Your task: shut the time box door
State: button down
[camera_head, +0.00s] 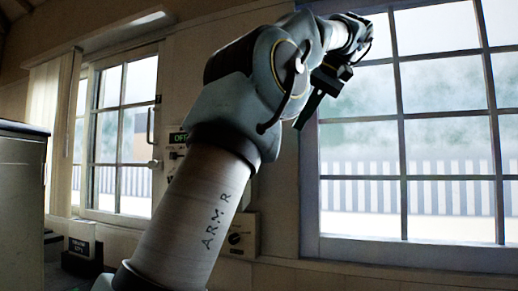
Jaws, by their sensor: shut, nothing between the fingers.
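My gripper (302,122) is black and hangs from the raised end of my arm, in front of the left edge of the large window. Its fingers point down and to the left. They look shut and hold nothing. A pale wall box with a dark round knob (236,238) sits below and left of my gripper, partly hidden behind my arm. I cannot tell whether it is the time box. No open door on it can be made out. My gripper is well apart from it.
A large paned window (450,135) fills the right. A panel with a green-lettered sign (180,138) is partly behind my arm. A dark cabinet (22,180) stands at the left edge, near a small labelled box (80,247).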

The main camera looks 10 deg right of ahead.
jog(key=w+a+f, duration=0.4)
jog(key=a+f, duration=0.3)
jog(key=a, duration=0.1)
jog(key=shift+w+a+f, duration=0.15)
jog(key=shift+w+f, duration=0.05)
jog(key=shift+w, duration=0.15)
jog(key=shift+b, duration=0.3)
